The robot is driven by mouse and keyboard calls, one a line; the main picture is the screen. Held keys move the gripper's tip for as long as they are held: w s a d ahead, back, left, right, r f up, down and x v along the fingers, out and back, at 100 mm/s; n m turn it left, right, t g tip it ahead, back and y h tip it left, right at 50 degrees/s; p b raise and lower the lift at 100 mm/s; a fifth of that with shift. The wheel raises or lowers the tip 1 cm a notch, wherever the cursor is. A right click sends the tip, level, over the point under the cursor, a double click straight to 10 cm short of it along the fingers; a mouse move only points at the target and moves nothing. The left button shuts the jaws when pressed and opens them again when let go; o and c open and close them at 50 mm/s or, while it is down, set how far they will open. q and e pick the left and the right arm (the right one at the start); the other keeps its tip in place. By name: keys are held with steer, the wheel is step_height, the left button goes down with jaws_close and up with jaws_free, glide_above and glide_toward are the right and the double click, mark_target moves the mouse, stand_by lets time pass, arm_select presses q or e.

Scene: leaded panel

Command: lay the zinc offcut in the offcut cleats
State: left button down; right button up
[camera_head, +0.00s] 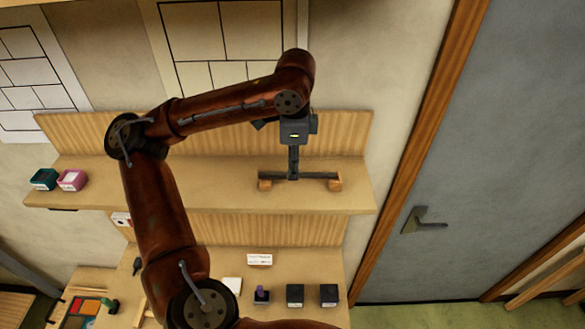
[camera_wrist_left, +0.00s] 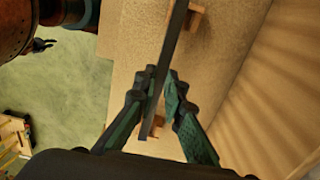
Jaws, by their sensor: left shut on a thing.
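The zinc offcut (camera_head: 316,175) is a long dark grey bar on the upper wooden shelf, running left to right. The offcut cleats are two small wooden blocks, a left one (camera_head: 264,185) and a right one (camera_head: 335,185). The bar's ends are at the cleats; I cannot tell whether it rests in them or is just above. My left gripper (camera_head: 293,168) points down and is shut on the bar near its middle. In the left wrist view the fingers (camera_wrist_left: 161,84) pinch the bar (camera_wrist_left: 172,48) from both sides, with a cleat (camera_wrist_left: 195,18) near its far end. My right gripper is not seen.
Teal (camera_head: 44,179) and pink (camera_head: 72,179) boxes stand at the left of the upper shelf (camera_head: 215,195). The lower bench holds dark blocks (camera_head: 295,295) and a white card (camera_head: 260,259). A grey door (camera_head: 470,150) is at the right. The shelf right of the cleats is clear.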

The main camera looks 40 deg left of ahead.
arm_select(q)
steer(key=shift+w, duration=0.65)
steer(key=shift+w, duration=0.1)
steer(key=shift+f+b, duration=0.3)
steer(key=shift+f, duration=0.85)
steer(key=c, duration=1.9)
jaws_free()
steer(key=shift+c, duration=0.2)
step_height(320, 180, up, 12)
steer(key=shift+d, duration=0.1)
